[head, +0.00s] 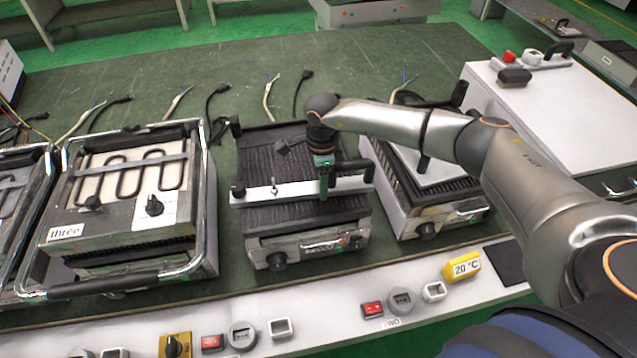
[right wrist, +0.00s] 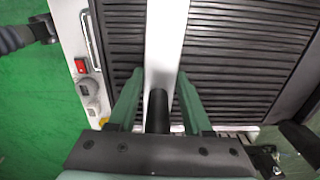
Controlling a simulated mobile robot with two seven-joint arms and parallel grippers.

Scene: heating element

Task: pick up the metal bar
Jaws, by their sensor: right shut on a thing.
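The metal bar (head: 295,190) is a long pale bar lying crosswise over the black ribbed plates of the middle grill (head: 305,243). In the right wrist view the bar (right wrist: 166,40) runs up the picture over the dark ribs. My right gripper (head: 326,190) reaches down onto the bar right of its middle. In the right wrist view its two green fingers (right wrist: 160,78) stand on either side of the bar, shut on it. Whether the bar touches the grill underneath is unclear. My left gripper is not in view.
A grill marked "three" (head: 135,228) stands at left, and another open grill (head: 440,205) stands close at right. A white box (head: 570,100) is at the right. Loose cables (head: 270,95) lie behind; a switch panel (head: 330,318) runs along the front.

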